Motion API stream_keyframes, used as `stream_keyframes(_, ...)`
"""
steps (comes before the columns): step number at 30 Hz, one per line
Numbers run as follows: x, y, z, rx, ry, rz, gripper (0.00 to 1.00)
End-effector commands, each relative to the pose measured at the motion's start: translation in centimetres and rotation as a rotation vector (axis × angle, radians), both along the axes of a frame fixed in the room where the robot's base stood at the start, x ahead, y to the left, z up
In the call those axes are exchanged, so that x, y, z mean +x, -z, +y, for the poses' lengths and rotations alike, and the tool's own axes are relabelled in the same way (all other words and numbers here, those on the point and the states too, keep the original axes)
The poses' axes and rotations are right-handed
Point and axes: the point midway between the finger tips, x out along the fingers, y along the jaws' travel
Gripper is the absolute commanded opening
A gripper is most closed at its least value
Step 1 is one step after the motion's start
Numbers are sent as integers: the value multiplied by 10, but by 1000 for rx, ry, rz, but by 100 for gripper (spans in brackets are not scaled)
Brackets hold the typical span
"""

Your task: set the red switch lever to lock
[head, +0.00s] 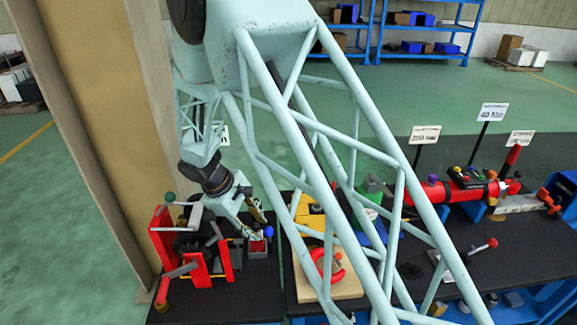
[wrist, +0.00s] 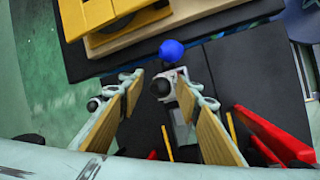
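My gripper (head: 256,226) hangs over the left bench, beside a small grey unit with a red part (head: 258,246) and a blue ball knob (head: 269,232). In the wrist view the fingers (wrist: 158,108) are spread with tan pads. A pale fitting with a dark round end (wrist: 162,86) shows in the gap between them, and the blue knob (wrist: 171,50) lies beyond the tips. I see no contact. A lever with a red ball (head: 491,242) stands on the right bench. No lock mark is readable, so I cannot tell which is the red switch lever.
A red frame with levers (head: 196,268) stands close left of my gripper. A wooden board with a red ring-shaped part (head: 327,270) is to the right. A red cylinder machine (head: 460,189) and signs (head: 424,135) are further right. My lattice arm hides part of the bench.

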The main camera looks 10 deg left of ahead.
Motion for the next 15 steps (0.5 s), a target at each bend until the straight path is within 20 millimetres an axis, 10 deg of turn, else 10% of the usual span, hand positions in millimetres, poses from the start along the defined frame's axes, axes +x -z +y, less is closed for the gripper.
stream_keyframes(15, 3, -2, 0, -17, 2, 63, 31)
